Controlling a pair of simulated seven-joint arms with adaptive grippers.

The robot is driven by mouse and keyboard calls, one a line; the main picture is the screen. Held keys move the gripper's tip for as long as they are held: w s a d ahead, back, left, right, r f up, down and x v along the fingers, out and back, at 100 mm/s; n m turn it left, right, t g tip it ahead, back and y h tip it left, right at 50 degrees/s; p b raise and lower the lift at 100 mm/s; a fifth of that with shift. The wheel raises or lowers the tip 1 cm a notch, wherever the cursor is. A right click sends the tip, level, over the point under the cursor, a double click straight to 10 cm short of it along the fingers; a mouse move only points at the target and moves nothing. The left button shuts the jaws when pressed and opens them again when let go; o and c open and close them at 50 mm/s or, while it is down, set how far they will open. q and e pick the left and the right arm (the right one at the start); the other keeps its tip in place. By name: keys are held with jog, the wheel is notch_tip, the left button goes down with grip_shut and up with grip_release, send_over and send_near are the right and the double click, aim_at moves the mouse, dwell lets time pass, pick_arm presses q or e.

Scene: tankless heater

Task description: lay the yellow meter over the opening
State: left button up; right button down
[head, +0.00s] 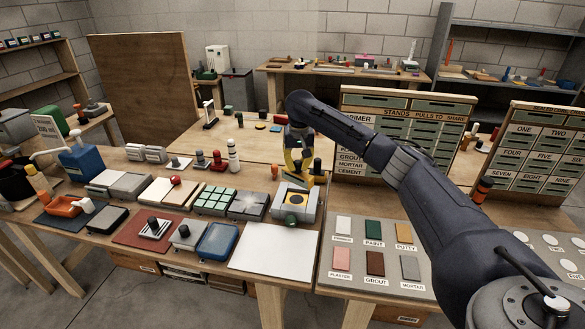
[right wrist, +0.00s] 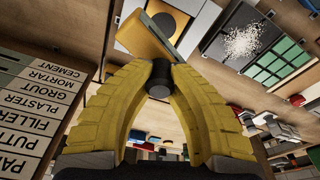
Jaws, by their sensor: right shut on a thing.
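My right gripper (head: 299,168) is above the table, just behind and above a grey box. In the right wrist view its yellow fingers (right wrist: 158,82) are shut on a black knob. The yellow meter (right wrist: 142,38) shows just beyond the knob and appears to hang from it, tilted. The box's top has a yellow-orange panel with a dark round opening (head: 296,199); the opening also shows in the right wrist view (right wrist: 169,20), partly covered by the meter. The meter is apart from the opening in the head view. My left gripper is not in view.
A green-tiled tray (head: 214,200) and a grey tile tray (head: 248,205) lie left of the box. A white sheet (head: 274,250) lies in front, its surface clear. Labelled sample boards (head: 375,262) are at right, and a labelled rack (head: 405,125) stands behind my right arm.

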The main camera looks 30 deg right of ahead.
aim_at(297, 180)
jog(key=shift+a, duration=0.1)
dwell(0.4)
jog(key=shift+f, duration=2.95)
jog(key=shift+f, duration=0.55)
jog(key=c, duration=1.3)
grip_release()
jog(key=shift+r, duration=0.15)
jog(key=r, duration=0.4)
jog(key=s+r, duration=0.1)
jog(key=r, duration=0.6)
jog(key=shift+s+a+r, duration=0.3)
jog(key=shift+s+a, duration=0.1)
